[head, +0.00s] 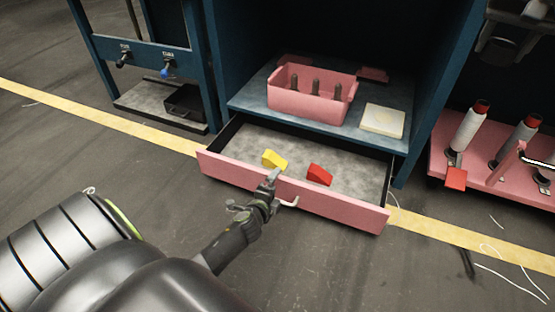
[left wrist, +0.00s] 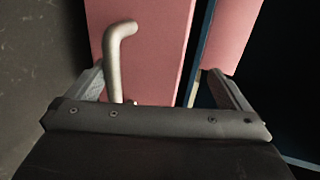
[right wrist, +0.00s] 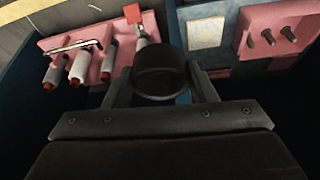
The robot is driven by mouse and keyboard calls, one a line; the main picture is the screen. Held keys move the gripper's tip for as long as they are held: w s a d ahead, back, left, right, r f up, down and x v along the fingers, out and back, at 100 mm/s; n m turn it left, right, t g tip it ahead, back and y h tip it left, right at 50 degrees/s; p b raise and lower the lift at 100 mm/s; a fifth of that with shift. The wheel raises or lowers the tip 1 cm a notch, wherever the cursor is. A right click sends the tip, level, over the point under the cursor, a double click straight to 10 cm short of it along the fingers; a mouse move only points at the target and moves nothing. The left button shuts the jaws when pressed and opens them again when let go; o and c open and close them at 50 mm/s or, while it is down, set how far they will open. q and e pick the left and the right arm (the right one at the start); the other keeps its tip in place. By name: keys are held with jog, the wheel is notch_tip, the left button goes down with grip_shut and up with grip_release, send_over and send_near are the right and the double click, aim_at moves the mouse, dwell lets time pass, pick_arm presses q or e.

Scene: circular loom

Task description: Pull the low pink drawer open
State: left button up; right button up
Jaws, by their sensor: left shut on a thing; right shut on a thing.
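The low pink drawer (head: 330,205) is pulled out from under the blue cabinet, its grey floor showing. A yellow block (head: 274,160) and a red block (head: 319,175) lie inside it. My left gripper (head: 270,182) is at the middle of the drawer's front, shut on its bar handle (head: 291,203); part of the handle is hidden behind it. The left wrist view shows the handle (left wrist: 114,60) close up against the pink front. My right gripper (right wrist: 162,90) is shut on a dark round piece (right wrist: 160,70) in the right wrist view.
A pink bin (head: 312,95) with dark pegs and a cream pad (head: 383,120) sit on the shelf above the drawer. A pink tray (head: 490,185) with red-tipped spools stands at the right. Loose threads lie on the floor at the right. Floor before the drawer is otherwise open.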

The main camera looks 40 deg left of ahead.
pick_arm(q)
jog(key=shift+w+r, duration=0.2)
jog(key=shift+r, duration=0.5)
jog(key=shift+s+r, duration=0.1)
jog(key=shift+r, duration=0.05)
jog(key=shift+s+d, duration=0.15)
jog(key=shift+s, duration=0.4)
jog(key=shift+p+v, duration=0.4)
jog(key=shift+v, duration=0.8)
jog(key=shift+c, duration=0.2)
jog(key=shift+s+r, duration=0.15)
jog(key=shift+s, duration=0.25)
jog(key=c, duration=1.1)
jog(key=shift+o, duration=0.2)
jog(key=f+v, duration=0.1)
jog(key=v, duration=0.8)
jog(key=shift+s+f+p, duration=0.25)
jog(key=shift+s+p, duration=0.05)
jog(key=shift+s, duration=0.2)
pick_arm(e)
jog(key=shift+d+v, duration=0.2)
jog(key=shift+v, duration=1.2)
jog(key=shift+w, duration=0.15)
